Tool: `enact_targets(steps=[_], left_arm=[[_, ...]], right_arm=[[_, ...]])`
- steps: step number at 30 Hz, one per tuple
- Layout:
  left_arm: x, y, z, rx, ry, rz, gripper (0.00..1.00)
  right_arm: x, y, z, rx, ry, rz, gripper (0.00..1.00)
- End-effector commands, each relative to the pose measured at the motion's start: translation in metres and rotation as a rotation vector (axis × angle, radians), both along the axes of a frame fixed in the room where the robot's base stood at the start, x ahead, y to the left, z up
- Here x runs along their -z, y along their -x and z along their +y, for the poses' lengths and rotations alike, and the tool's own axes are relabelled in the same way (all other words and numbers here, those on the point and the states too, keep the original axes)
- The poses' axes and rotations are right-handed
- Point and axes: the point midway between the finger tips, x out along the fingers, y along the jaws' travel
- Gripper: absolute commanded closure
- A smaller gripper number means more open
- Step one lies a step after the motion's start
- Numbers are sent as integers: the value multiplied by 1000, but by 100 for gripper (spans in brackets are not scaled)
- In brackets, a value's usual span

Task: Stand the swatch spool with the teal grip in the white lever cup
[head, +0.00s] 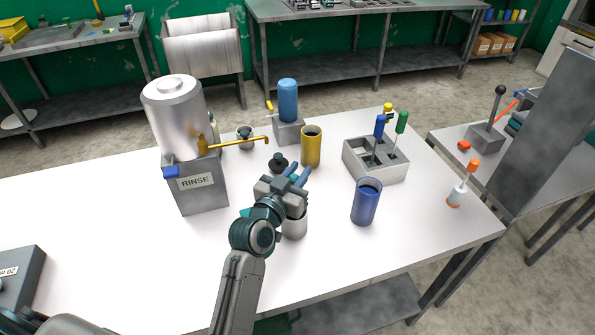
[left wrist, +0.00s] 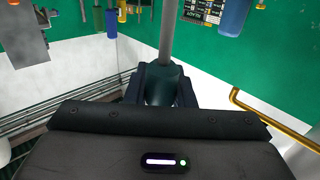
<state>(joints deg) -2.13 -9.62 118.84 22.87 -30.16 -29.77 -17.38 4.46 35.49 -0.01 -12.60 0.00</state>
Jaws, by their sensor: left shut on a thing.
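My left gripper (head: 297,178) is shut on a dark teal grip, which shows between its fingers in the left wrist view (left wrist: 163,85). A grey rod (left wrist: 168,35) runs up from the grip there; the spool's far end is out of that view. A white cup (head: 294,227) stands on the table just below and in front of the gripper in the head view, partly covered by it. No lever on this cup can be made out. The gripper hides most of the held spool in the head view. My right gripper is not in view.
A yellow cup (head: 311,147) and dark knob (head: 278,164) stand behind the gripper. A blue cup (head: 366,205) and a grey rack (head: 375,170) with blue and green grips are right. The rinse tank (head: 202,185) with its brass spout stands left.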

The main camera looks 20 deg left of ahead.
Motion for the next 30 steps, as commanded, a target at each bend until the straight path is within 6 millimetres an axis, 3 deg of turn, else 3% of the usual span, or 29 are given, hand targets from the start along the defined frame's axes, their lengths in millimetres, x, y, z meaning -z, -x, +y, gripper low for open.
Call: enact_targets(steps=[30], left_arm=[[12,0,0,0,-1,-1,100]], right_arm=[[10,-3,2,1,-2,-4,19]])
